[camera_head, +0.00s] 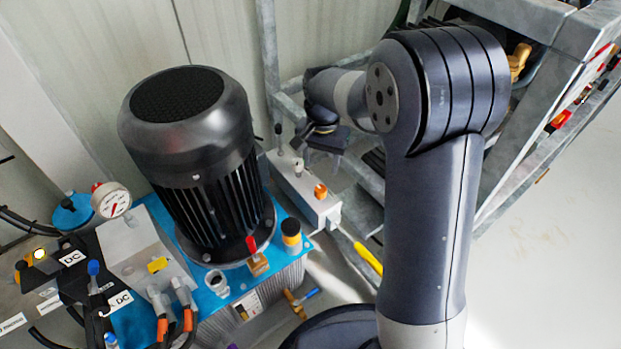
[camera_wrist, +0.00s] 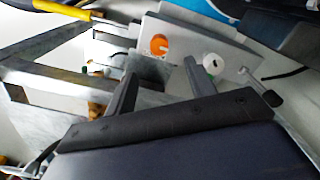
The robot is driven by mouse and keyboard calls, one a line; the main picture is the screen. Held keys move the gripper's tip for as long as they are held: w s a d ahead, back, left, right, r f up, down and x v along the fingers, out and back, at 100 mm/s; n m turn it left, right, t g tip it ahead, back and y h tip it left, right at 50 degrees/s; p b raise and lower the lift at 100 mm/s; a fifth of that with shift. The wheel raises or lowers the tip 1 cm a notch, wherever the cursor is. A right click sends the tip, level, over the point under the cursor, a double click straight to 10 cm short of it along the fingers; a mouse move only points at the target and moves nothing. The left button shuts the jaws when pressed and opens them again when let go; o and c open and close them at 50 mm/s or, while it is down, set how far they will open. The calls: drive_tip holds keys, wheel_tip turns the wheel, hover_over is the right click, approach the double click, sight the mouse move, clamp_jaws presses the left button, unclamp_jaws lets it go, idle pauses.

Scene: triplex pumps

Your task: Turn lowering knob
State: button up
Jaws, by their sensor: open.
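A light grey box (camera_head: 308,190) beside the black motor carries an orange round part (camera_head: 320,191) and small fittings on top. I cannot tell for certain which of these is the lowering knob. My gripper (camera_wrist: 160,65) is open, its two dark fingers spread towards the box with nothing between them. The pale knob is just beyond the right finger. In the head view my gripper (camera_head: 322,140) is above the box's far end, partly hidden.
The large black motor (camera_head: 190,150) stands on a blue tank (camera_head: 205,300) left of the box. A pressure gauge (camera_head: 111,200), valves and hoses are further left. A grey metal rack (camera_head: 545,130) stands behind my arm. A yellow handle (camera_head: 368,258) lies before the box. Floor at right is clear.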

sight(321, 189)
wheel_tip(321, 189, down, 10)
drive_tip(key=b, duration=0.3)
drive_tip(key=shift+f+b, duration=0.1)
drive_tip(key=shift+b, duration=0.25)
drive_tip(key=shift+c, duration=0.2)
drive_tip(key=c, duration=0.9)
